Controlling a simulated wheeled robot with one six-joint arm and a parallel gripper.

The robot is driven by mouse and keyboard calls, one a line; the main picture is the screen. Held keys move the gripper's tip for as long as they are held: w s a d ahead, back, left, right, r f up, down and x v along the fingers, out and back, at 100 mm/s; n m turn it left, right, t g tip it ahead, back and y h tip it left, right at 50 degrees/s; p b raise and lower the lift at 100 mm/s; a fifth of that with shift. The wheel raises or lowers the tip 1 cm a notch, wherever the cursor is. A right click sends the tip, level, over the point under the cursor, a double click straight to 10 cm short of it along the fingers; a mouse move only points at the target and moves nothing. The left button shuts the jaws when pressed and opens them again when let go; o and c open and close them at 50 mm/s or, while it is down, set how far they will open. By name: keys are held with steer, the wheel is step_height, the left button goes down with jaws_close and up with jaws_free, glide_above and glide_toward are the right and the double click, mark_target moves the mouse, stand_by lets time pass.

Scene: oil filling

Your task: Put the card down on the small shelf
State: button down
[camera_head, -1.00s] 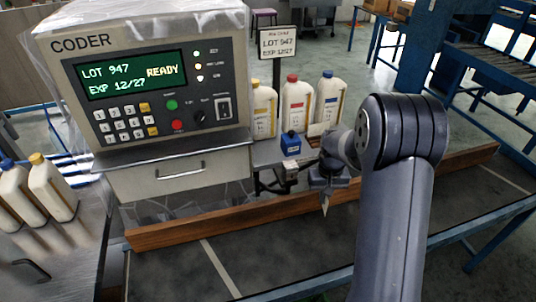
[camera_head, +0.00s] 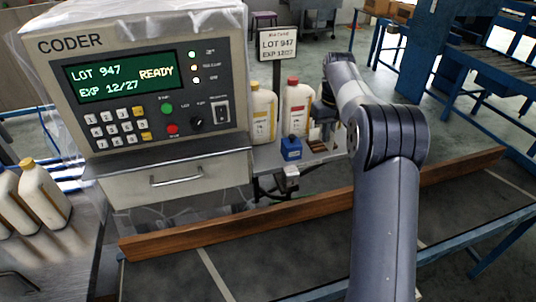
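The small shelf (camera_head: 268,160) is a light ledge to the right of the coder machine. A bottle with a yellow cap (camera_head: 263,112), a bottle with a red cap (camera_head: 296,106) and a small blue container (camera_head: 291,148) stand on it. My gripper (camera_head: 322,126) is over the right part of the shelf, close to the red-capped bottle. It is small, dark and partly hidden by my arm. I cannot make out its fingers or whether they are open or shut. I cannot pick out the card.
The coder (camera_head: 150,90) reads LOT 947, EXP 12/27, READY. A sign (camera_head: 278,44) with the same text stands behind the shelf. A wooden rail (camera_head: 235,224) runs along the dark conveyor in front. Pale bottles (camera_head: 42,195) stand at the left. The conveyor surface is clear.

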steer(key=w+a+p, duration=0.3)
steer(key=a+p, duration=0.1)
steer(key=a, duration=0.5)
steer(key=w+a+p, duration=0.4)
steer(key=a, duration=0.5)
steer(key=f, duration=0.7)
steer(key=f+p, duration=0.1)
steer(key=f, duration=0.2)
steer(key=shift+s+d+f, duration=0.2)
steer(key=shift+d+f, duration=0.1)
steer(key=shift+f, duration=0.05)
steer(key=shift+w+a+f+p, duration=0.1)
steer(key=shift+a+f+p, duration=0.05)
steer(key=shift+f+p, duration=0.25)
steer(key=c, duration=2.1)
jaws_free()
steer(key=shift+f, duration=0.25)
steer(key=shift+c, duration=0.2)
steer(key=o, duration=0.5)
steer(key=shift+c, duration=0.2)
steer(key=shift+r, duration=0.1)
